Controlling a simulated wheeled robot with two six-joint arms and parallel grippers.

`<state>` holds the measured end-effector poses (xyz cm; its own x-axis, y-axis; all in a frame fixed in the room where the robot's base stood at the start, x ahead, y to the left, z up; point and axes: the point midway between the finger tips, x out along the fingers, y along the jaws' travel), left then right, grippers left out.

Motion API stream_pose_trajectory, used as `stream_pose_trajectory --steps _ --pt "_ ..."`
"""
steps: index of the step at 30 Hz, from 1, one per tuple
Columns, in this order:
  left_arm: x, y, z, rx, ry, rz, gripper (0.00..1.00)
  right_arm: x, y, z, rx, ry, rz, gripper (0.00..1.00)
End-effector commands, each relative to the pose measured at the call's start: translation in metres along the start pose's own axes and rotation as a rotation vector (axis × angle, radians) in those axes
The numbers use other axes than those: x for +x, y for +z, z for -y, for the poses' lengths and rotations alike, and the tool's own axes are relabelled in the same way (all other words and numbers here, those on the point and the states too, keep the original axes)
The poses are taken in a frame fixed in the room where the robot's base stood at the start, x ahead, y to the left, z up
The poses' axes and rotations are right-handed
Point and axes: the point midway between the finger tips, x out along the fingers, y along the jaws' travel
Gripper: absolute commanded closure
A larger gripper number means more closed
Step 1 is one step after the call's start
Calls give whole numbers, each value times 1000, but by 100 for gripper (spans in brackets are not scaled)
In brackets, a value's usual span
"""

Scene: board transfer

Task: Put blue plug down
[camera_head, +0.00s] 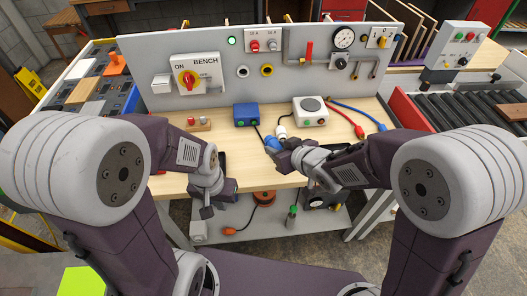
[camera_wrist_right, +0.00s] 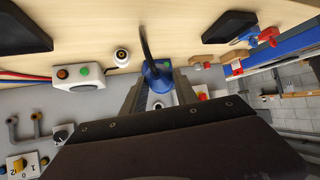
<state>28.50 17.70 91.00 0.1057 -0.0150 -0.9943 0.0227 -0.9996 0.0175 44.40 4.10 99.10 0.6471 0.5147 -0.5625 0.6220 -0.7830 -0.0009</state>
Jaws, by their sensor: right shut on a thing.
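In the head view the blue plug (camera_head: 271,142) is at the tip of my right gripper (camera_head: 277,147), over the bench top in front of the blue box. In the right wrist view the blue plug (camera_wrist_right: 157,76) sits between the two fingers of my right gripper (camera_wrist_right: 159,90), which is shut on it. A black cable (camera_wrist_right: 146,42) runs from the plug. I cannot tell whether the plug touches the bench. My left gripper (camera_head: 207,211) hangs at the bench's front edge, apart from the plug; its finger opening is not clear.
A blue box (camera_head: 246,114) and a white box (camera_head: 310,111) with buttons stand on the bench (camera_head: 170,155). A white plug (camera_head: 282,131) is close to the blue plug. Red and blue leads (camera_head: 357,130) lie to the right. The upright panel (camera_head: 210,65) closes off the back.

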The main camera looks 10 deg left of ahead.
Motion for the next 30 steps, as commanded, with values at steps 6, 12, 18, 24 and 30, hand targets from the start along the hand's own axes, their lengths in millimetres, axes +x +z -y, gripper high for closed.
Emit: stream_pose_trajectory --steps 6,12,18,24,30 --pt "13 2 0 0 0 1 100 62 5 37 -2 -5 3 100" --pt "12 1 0 0 0 0 100 85 4 50 -1 -2 0 100" --pt "15 2 0 0 0 0 100 96 19 50 -1 0 5 100" --pt "16 2 0 0 0 0 100 109 37 50 -1 0 -1 100" --pt "16 2 0 0 0 0 100 108 37 50 -1 0 -1 100"
